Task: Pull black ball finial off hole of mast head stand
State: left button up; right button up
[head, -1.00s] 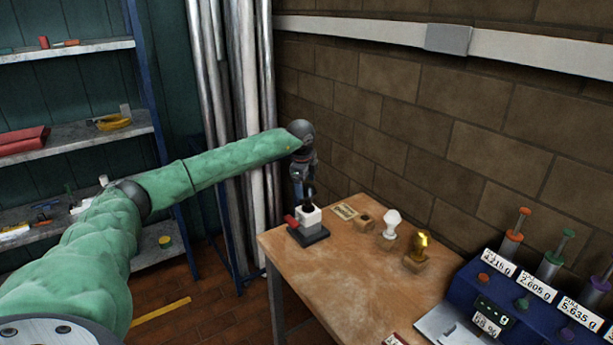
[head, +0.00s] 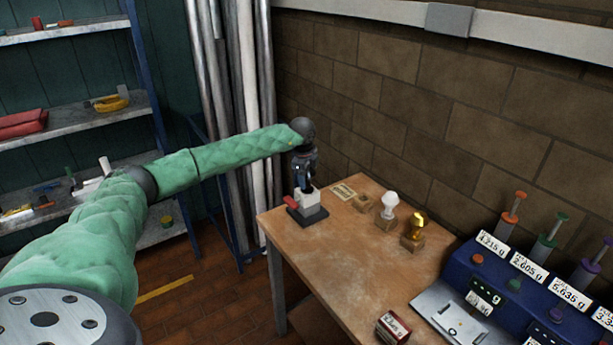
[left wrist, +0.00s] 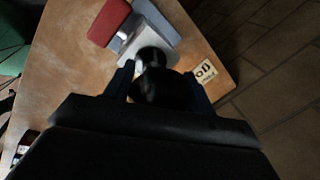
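The mast head stand (head: 308,199) is a pale grey block on a dark base at the table's far left corner, with a red part on its left. It also shows in the left wrist view (left wrist: 132,40). My left gripper (head: 305,186) points down just over the block. In the left wrist view my gripper (left wrist: 158,75) has its fingers spread on either side of the black ball finial (left wrist: 151,57), which stands on the block. Wood shows between the ball and the right finger. The gripper hides the ball in the head view. My right gripper is not in view.
A blue scale unit (head: 500,285) is at the right. A brick wall is behind.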

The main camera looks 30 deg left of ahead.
pick_arm(q)
jog(key=c, duration=0.5)
jog(key=shift+r+p, duration=0.75)
jog(key=shift+r, duration=2.5)
